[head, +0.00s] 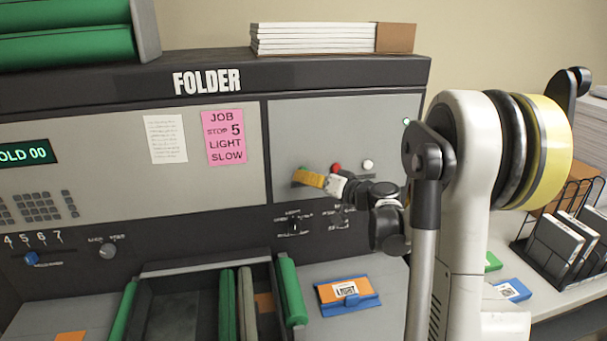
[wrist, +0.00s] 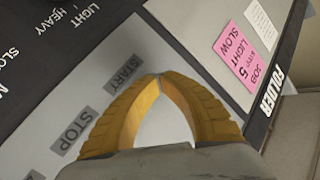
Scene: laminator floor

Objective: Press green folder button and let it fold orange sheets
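The grey folder machine (head: 350,125) fills the middle of the head view. My gripper (head: 303,178), with yellow fingers, is at its right panel, over the left end of the button row. A sliver of the green button (head: 303,168) shows just above the fingertips; whether they touch it I cannot tell. In the wrist view the fingertips (wrist: 160,76) meet with nothing between them, near the START label (wrist: 125,73); the green button is hidden there. Orange sheets (head: 265,302) show partly in the folder's feed area, and an orange piece (head: 70,337) at the lower left.
A red button (head: 336,167) and a white button (head: 368,165) sit right of the green one. The display (head: 25,153) ends in 00. An orange and blue packet (head: 347,294) lies at the front right.

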